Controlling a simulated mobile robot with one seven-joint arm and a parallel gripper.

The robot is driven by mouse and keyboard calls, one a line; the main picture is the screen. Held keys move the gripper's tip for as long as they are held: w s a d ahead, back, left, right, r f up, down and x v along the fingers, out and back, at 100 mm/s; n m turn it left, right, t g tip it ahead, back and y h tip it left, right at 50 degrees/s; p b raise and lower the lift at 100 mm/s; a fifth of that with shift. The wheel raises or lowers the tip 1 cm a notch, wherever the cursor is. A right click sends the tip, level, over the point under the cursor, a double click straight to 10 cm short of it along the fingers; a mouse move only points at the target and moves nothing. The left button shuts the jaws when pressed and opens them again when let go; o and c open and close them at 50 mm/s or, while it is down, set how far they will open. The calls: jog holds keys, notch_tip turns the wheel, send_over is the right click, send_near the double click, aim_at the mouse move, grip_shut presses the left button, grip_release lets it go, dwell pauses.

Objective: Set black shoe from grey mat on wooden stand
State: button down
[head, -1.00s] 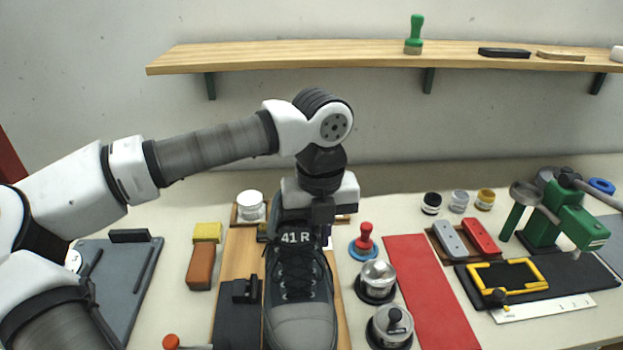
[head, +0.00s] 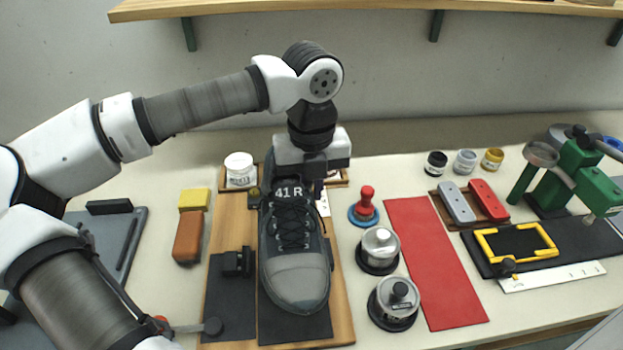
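The black shoe (head: 296,245), with a grey toe and "41 R" on its tongue, is in the middle of the head view, toe towards me. My gripper (head: 314,176) is at its heel end and appears shut on the collar; the fingertips are mostly hidden. The shoe is over the wooden stand (head: 340,312), which has dark pads and a small black clamp (head: 236,263) left of the shoe. I cannot tell whether the sole touches the pad. A grey mat (head: 133,245) lies at the left, partly behind my arm.
Two metal-topped round pieces (head: 380,249) and a red-knobbed stamp (head: 366,206) stand close right of the stand. A red mat (head: 435,262) lies beyond them. A brown-and-yellow block pair (head: 190,232) is at the left. A white jar (head: 239,168) stands behind the shoe. A shelf (head: 330,8) is above.

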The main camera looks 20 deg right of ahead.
notch_tip(320, 180, down, 6)
jog(key=b, duration=0.4)
jog(key=shift+f, duration=0.25)
jog(key=shift+s+f+b, duration=0.1)
jog(key=shift+f+b, duration=0.8)
jog(key=shift+b, duration=0.2)
jog(key=shift+r, duration=0.1)
jog(key=shift+f+b, duration=0.45)
jog(key=shift+f+b, duration=0.4)
jog(key=shift+b, duration=0.1)
jog(key=c, duration=1.6)
grip_release()
jog(key=shift+f, duration=0.1)
jog(key=shift+o, duration=0.7)
